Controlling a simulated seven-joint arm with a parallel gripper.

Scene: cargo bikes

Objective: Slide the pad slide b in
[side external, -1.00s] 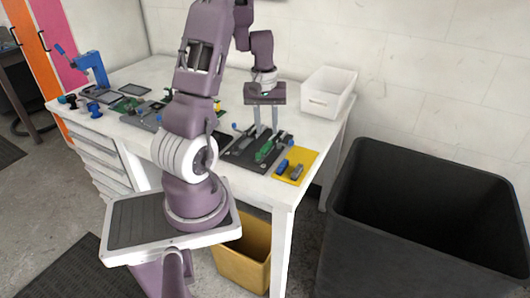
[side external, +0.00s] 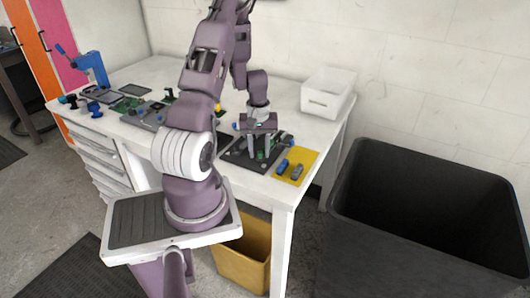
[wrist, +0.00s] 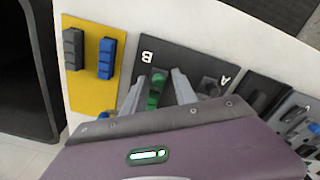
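The black board (wrist: 195,60) lies on the white bench, with letters B and A on it; it also shows in the side view (side external: 236,158). By the letter B is a green part (wrist: 155,89), which looks like slide b; its green also shows in the side view (side external: 261,155). My gripper (wrist: 157,80) is low over the board with its two fingers apart, one on each side of the green part. I cannot tell whether the fingers touch it. My gripper body hides the near end of the part. A dark part (wrist: 209,87) sits by the letter A.
A yellow mat (wrist: 90,95) beside the board bears a blue block (wrist: 106,58) and a grey block (wrist: 73,48). A white bin (side external: 328,96) stands at the bench's back right. A large black bin (side external: 420,215) is beyond the bench's right edge.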

